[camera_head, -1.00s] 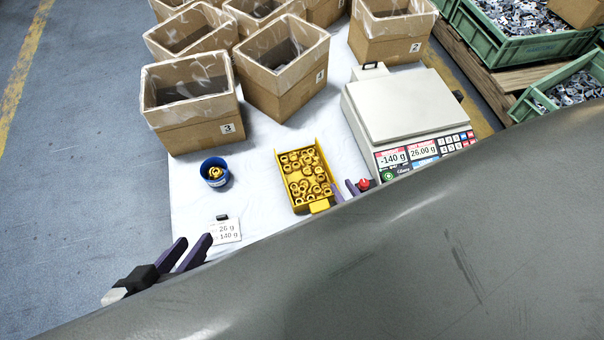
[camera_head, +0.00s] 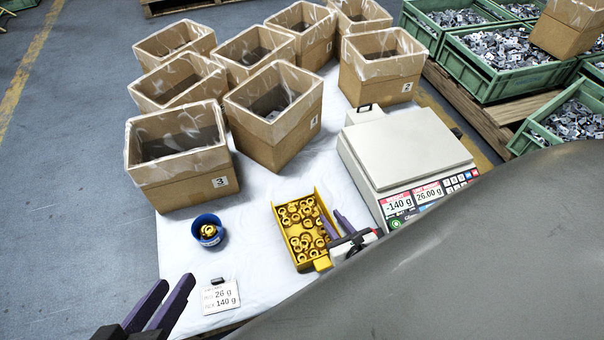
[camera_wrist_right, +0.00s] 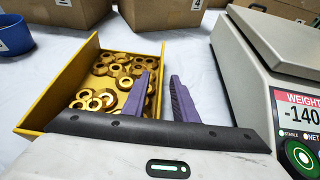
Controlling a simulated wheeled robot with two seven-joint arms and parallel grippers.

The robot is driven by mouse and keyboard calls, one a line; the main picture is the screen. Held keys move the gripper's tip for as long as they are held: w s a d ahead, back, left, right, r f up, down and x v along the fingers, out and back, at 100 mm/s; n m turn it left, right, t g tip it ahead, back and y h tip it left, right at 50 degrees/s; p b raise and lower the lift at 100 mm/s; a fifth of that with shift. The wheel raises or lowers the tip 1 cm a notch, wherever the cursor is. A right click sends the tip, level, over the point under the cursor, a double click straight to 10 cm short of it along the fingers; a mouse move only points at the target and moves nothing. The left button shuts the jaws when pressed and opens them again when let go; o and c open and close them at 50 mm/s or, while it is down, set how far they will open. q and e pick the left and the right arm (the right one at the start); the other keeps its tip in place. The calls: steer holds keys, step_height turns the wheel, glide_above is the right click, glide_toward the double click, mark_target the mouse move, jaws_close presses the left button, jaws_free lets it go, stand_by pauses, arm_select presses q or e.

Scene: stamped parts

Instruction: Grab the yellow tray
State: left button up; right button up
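The yellow tray (camera_head: 275,215) holds several brass nut-like parts and lies on the white-covered table, left of the scale. It also shows in the right wrist view (camera_wrist_right: 62,82). My right gripper (camera_head: 342,223) is at the tray's right side near its front. In the right wrist view my right gripper (camera_wrist_right: 163,93) has its fingers apart, one over the tray's right side and one outside it. Whether they touch the wall cannot be told. My left gripper (camera_head: 168,300) is open and empty at the table's front left. My grey body hides the lower right.
A white scale (camera_head: 412,150) stands right of the tray. A blue cup (camera_head: 208,232) with brass parts and a label card (camera_head: 221,297) are to the left. Several cardboard boxes, including box 3 (camera_head: 185,190), stand behind. Green crates (camera_head: 500,75) are at the back right.

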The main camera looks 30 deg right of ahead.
steer(key=shift+w, duration=0.15)
jaws_close()
stand_by(1.3)
steer(key=shift+r, duration=0.15)
